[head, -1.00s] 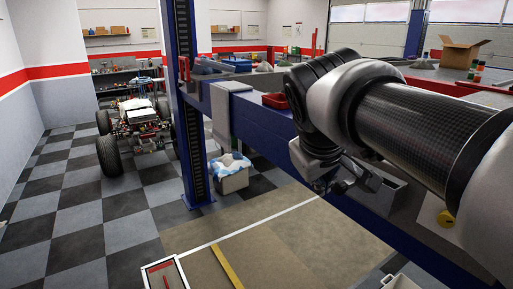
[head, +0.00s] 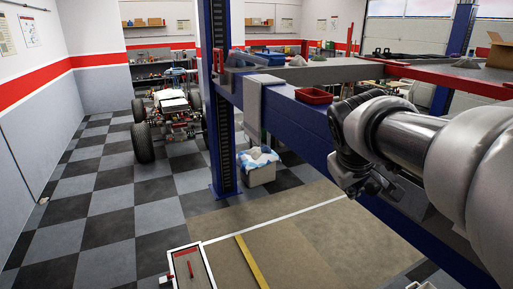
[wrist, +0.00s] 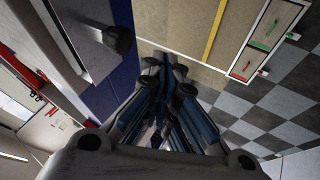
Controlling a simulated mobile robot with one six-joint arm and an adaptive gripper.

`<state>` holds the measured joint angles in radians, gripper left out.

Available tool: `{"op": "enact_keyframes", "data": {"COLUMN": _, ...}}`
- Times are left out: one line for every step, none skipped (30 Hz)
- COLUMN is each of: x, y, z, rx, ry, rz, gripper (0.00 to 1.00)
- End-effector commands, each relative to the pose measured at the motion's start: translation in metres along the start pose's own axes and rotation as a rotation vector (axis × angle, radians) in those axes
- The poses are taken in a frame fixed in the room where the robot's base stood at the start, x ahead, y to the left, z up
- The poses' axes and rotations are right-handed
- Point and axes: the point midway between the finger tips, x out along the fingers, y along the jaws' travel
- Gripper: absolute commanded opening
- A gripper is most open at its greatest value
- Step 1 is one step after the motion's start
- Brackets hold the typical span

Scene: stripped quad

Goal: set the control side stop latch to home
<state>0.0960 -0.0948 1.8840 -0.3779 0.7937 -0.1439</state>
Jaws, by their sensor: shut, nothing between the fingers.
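My gripper (head: 375,187) hangs in front of the blue lift beam (head: 292,123) in the head view. In the wrist view its fingers (wrist: 168,78) are together with nothing held, above the brown floor mat. I cannot tell for sure which part is the control side stop latch. A white-framed panel (head: 178,249) low in the head view has small red levers (head: 190,269). In the wrist view the panel shows a red end and a green end, with a red lever (wrist: 247,66) and a green lever (wrist: 271,28). My gripper is apart from the panel.
A blue column (head: 215,90) stands left of the beam. A grey cover (head: 255,105) and red tray (head: 313,95) are on the beam. A black knob (wrist: 118,40) shows near my fingers. A bin (head: 258,166) and buggy (head: 172,112) stand behind. The checkered floor at left is clear.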

Motion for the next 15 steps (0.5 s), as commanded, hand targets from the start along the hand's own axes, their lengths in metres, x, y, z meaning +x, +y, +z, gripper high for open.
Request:
{"op": "enact_keyframes", "data": {"x": 0.011, "y": 0.0, "z": 0.001, "rx": 0.001, "ry": -0.004, "rz": -0.001, "gripper": 0.0}}
{"op": "enact_keyframes", "data": {"x": 0.015, "y": 0.002, "z": 0.001, "rx": 0.002, "ry": -0.004, "rz": 0.0, "gripper": 0.0}}
{"op": "enact_keyframes", "data": {"x": 0.016, "y": 0.011, "z": 0.0, "rx": 0.005, "ry": -0.003, "rz": 0.001, "gripper": 0.0}}
{"op": "enact_keyframes", "data": {"x": 0.018, "y": 0.016, "z": 0.0, "rx": 0.006, "ry": -0.002, "rz": 0.001, "gripper": 0.0}}
{"op": "enact_keyframes", "data": {"x": 0.019, "y": 0.019, "z": 0.0, "rx": 0.005, "ry": -0.002, "rz": 0.001, "gripper": 0.0}}
{"op": "enact_keyframes", "data": {"x": 0.022, "y": 0.024, "z": 0.0, "rx": 0.005, "ry": -0.002, "rz": 0.001, "gripper": 0.0}}
{"op": "enact_keyframes", "data": {"x": 0.023, "y": 0.026, "z": 0.0, "rx": 0.004, "ry": -0.002, "rz": 0.001, "gripper": 0.0}}
{"op": "enact_keyframes", "data": {"x": 0.025, "y": 0.028, "z": 0.0, "rx": 0.003, "ry": -0.001, "rz": 0.0, "gripper": 0.0}}
{"op": "enact_keyframes", "data": {"x": 0.026, "y": 0.031, "z": 0.0, "rx": 0.004, "ry": -0.001, "rz": 0.0, "gripper": 0.0}}
{"op": "enact_keyframes", "data": {"x": 0.027, "y": 0.033, "z": 0.0, "rx": 0.003, "ry": 0.0, "rz": 0.001, "gripper": 0.0}}
{"op": "enact_keyframes", "data": {"x": 0.027, "y": 0.034, "z": 0.0, "rx": 0.002, "ry": 0.0, "rz": 0.001, "gripper": 0.0}}
{"op": "enact_keyframes", "data": {"x": 0.028, "y": 0.035, "z": 0.0, "rx": 0.001, "ry": 0.001, "rz": 0.001, "gripper": 0.0}}
{"op": "enact_keyframes", "data": {"x": 0.028, "y": 0.035, "z": 0.0, "rx": 0.001, "ry": 0.001, "rz": 0.0, "gripper": 0.0}}
{"op": "enact_keyframes", "data": {"x": 0.029, "y": 0.036, "z": 0.0, "rx": 0.001, "ry": 0.001, "rz": 0.0, "gripper": 0.0}}
{"op": "enact_keyframes", "data": {"x": 0.029, "y": 0.036, "z": 0.0, "rx": 0.0, "ry": 0.001, "rz": 0.0, "gripper": 0.0}}
